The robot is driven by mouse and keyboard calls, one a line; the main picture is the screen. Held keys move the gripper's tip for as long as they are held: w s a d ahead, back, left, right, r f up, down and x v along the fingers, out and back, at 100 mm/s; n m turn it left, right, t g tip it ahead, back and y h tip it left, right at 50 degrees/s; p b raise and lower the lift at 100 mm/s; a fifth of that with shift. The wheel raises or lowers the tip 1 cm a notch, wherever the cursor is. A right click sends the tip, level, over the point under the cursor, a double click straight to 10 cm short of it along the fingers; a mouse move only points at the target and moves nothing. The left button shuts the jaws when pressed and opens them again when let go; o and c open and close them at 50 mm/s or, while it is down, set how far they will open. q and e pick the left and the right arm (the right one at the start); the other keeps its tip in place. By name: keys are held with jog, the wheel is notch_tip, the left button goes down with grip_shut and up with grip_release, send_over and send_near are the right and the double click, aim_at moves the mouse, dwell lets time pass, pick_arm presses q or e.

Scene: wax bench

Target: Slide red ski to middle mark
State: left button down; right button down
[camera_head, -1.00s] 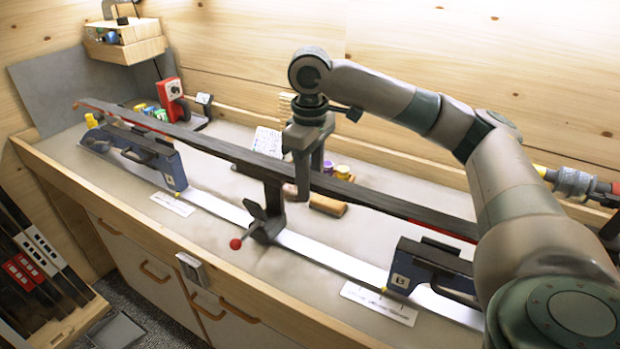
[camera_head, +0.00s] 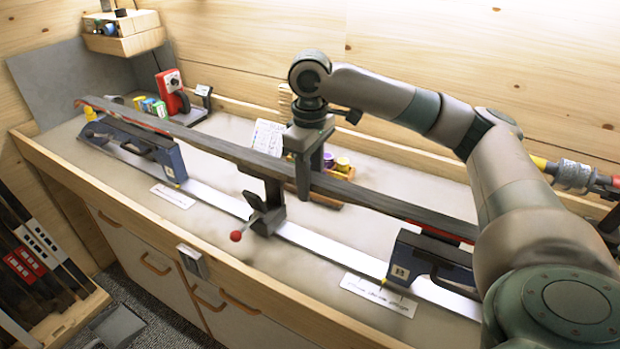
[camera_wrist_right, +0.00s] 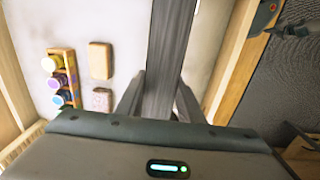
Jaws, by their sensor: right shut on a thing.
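The long dark ski with red near its ends (camera_head: 225,152) lies lengthwise along the bench, above the centre clamp (camera_head: 267,212) and two blue end supports. My right gripper (camera_head: 304,188) is shut around the ski near its middle, from above. In the right wrist view the ski (camera_wrist_right: 172,45) runs between the two fingers (camera_wrist_right: 158,100). A white card with marks (camera_head: 378,293) lies in front of the right support (camera_head: 432,262). Another card (camera_head: 172,196) lies by the left support (camera_head: 165,155). My left gripper is not in view.
A white rail (camera_head: 320,248) runs along the bench under the supports. A red device (camera_head: 172,92) and small coloured items stand behind the ski's left part. Small jars (camera_head: 342,165) sit behind the gripper. A rack of other skis (camera_head: 30,255) stands at lower left.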

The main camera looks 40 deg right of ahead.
jog(key=shift+f, duration=2.7)
jog(key=c, duration=1.1)
grip_release()
jog(key=shift+s, duration=0.1)
notch_tip(320, 180, up, 9)
jog(key=shift+f+b, duration=0.15)
jog(key=shift+b, duration=0.7)
notch_tip(320, 180, up, 7)
jog(key=shift+p, duration=0.45)
jog(key=shift+r, duration=0.85)
jog(key=shift+r, duration=0.1)
